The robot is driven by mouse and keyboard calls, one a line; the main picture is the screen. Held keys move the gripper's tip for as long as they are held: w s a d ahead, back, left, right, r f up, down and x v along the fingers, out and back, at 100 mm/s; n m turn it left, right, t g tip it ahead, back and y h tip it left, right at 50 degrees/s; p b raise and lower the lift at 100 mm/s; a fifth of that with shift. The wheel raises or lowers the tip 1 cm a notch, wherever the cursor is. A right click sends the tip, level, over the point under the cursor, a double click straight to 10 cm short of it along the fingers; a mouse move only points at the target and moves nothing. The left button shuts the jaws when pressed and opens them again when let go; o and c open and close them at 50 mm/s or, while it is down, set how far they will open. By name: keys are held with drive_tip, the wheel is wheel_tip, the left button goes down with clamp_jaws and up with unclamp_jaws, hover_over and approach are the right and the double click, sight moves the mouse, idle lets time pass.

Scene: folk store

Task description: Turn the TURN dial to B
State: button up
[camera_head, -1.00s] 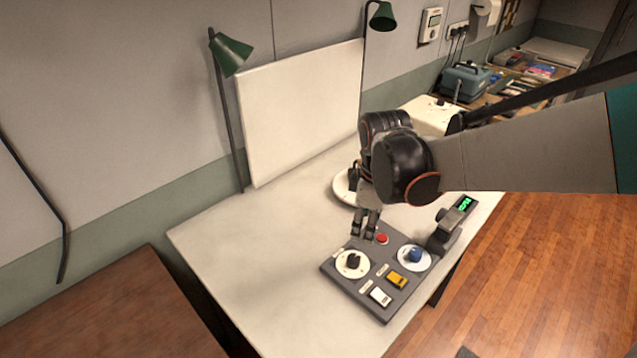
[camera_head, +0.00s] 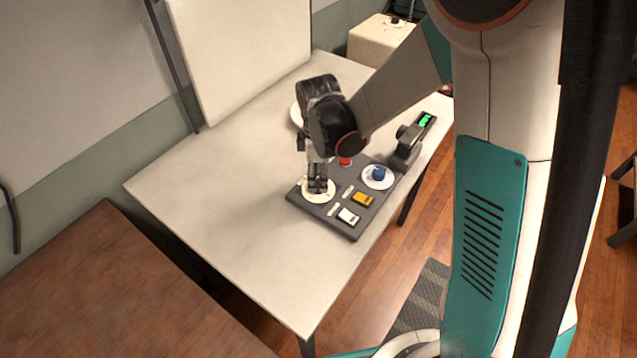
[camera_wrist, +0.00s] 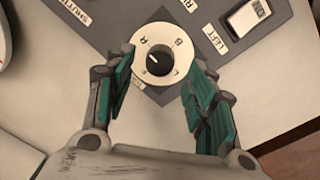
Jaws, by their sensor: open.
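A black dial knob (camera_wrist: 159,59) sits on a round white plate (camera_wrist: 183,67) in the wrist view. Letters around the plate include R, B and L. R is at upper left and B at upper right. The knob's short white mark points to the upper left, below R. My gripper (camera_wrist: 160,85) is open, with its teal finger pads on either side of the plate's lower half; the knob lies between and slightly beyond them. In the head view my gripper (camera_head: 318,186) is over the white plate (camera_head: 308,196) and hides most of the knob. No TURN label is readable.
The grey panel (camera_head: 352,229) also carries a blue knob (camera_head: 379,173), a yellow switch (camera_head: 362,199), a white switch (camera_head: 348,215) and a red button (camera_head: 345,161). A device with a green display (camera_head: 426,120) stands behind. The near left tabletop (camera_head: 235,215) is clear.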

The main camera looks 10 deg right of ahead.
sight(319, 183)
drive_tip(key=shift+f+b, duration=0.3)
drive_tip(key=shift+f, duration=1.4)
drive_tip(key=c, duration=1.1)
